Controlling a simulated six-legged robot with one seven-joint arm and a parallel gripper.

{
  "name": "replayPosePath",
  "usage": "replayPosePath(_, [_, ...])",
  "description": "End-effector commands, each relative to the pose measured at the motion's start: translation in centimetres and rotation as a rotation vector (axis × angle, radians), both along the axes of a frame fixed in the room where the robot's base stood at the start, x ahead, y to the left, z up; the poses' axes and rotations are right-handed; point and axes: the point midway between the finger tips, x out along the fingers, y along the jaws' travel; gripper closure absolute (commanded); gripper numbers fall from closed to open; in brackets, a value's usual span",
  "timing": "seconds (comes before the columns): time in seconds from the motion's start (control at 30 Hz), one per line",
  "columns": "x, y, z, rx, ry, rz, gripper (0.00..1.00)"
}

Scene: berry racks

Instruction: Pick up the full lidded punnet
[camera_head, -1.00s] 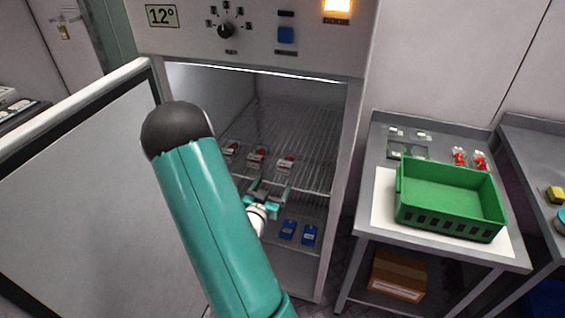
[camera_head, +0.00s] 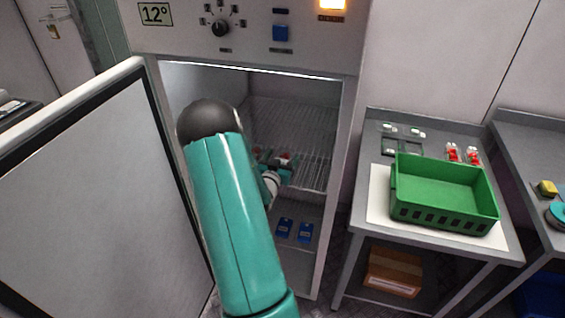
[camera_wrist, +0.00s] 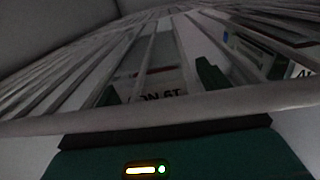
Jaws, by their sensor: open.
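Small punnets with red fruit and white labels stand on the wire shelf inside the open cabinet. One (camera_head: 284,157) shows right of my arm in the head view, and another beside it is mostly covered. I cannot tell their lids or fill. In the wrist view a pale labelled thing (camera_wrist: 150,78) shows behind the bars, between the fingers of my open gripper (camera_wrist: 158,86). A second labelled thing (camera_wrist: 262,52) is to the right. A thick bar crosses in front of my gripper's body. Contact cannot be told. In the head view my arm hides most of the gripper.
The wire shelf (camera_head: 312,165) spans the cabinet. Blue packs (camera_head: 284,228) lie below it. The open door (camera_head: 90,190) stands left. A bench at right holds a green crate (camera_head: 445,208) on a white sheet and red-filled punnets (camera_head: 453,152). A cardboard box (camera_head: 393,272) sits underneath.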

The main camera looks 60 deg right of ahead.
Motion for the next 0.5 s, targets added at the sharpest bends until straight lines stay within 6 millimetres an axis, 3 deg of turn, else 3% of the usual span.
replayPosePath(0.27, [0.1, -0.54, 0.0, 0.0, 0.0, 0.0, 0.2])
replayPosePath(0.5, [0.09, -0.52, 0.0, 0.0, 0.0, 0.0, 0.65])
